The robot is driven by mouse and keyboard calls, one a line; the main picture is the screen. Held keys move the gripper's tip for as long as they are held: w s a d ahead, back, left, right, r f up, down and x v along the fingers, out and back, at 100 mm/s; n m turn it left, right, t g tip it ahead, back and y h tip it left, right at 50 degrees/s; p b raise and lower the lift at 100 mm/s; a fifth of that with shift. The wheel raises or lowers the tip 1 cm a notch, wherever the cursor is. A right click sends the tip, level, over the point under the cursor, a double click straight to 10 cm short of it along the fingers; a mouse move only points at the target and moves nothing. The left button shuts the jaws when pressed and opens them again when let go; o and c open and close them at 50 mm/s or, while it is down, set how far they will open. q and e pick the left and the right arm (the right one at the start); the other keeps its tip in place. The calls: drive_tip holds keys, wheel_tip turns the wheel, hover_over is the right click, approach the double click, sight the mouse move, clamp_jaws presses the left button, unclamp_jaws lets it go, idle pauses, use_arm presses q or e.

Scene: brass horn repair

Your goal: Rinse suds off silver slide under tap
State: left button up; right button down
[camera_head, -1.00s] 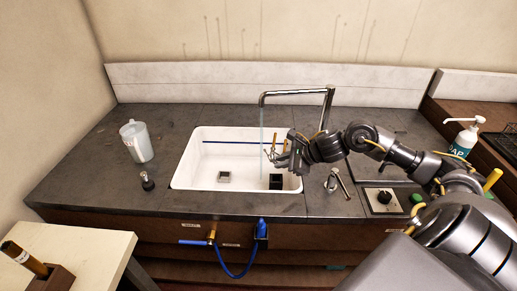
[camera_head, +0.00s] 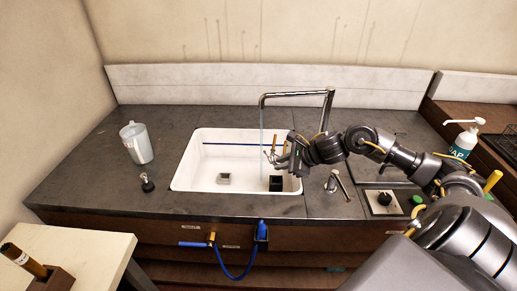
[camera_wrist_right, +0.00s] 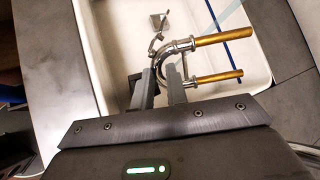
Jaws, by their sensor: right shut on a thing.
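The slide (camera_wrist_right: 164,50) is a silver U-shaped bend with two brass-coloured tubes and a small silver piece at its side. My right gripper (camera_wrist_right: 163,82) is shut on the silver bend and holds it over the white sink (camera_head: 182,177). In the head view my right gripper (camera_head: 279,160) is at the sink's right side, with the slide (camera_head: 275,146) small at its tip. The chrome tap (camera_head: 296,94) reaches over the sink, and a thin stream of water (camera_head: 262,122) falls just left of the slide. I cannot tell whether they touch. No suds are discernible. My left gripper is out of view.
A small grey block (camera_head: 223,178) and a black box (camera_head: 275,184) are in the sink. A blue line (camera_head: 225,144) runs along its back. A clear jug (camera_head: 136,143) stands left; a metal lever (camera_head: 341,184) and a soap bottle (camera_head: 463,141) are right.

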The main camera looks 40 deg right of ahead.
idle(0.3)
drive_tip(key=v, duration=0.6)
drive_tip(key=shift+s+b, duration=0.2)
drive_tip(key=shift+b, duration=0.2)
drive_tip(key=shift+d, duration=0.1)
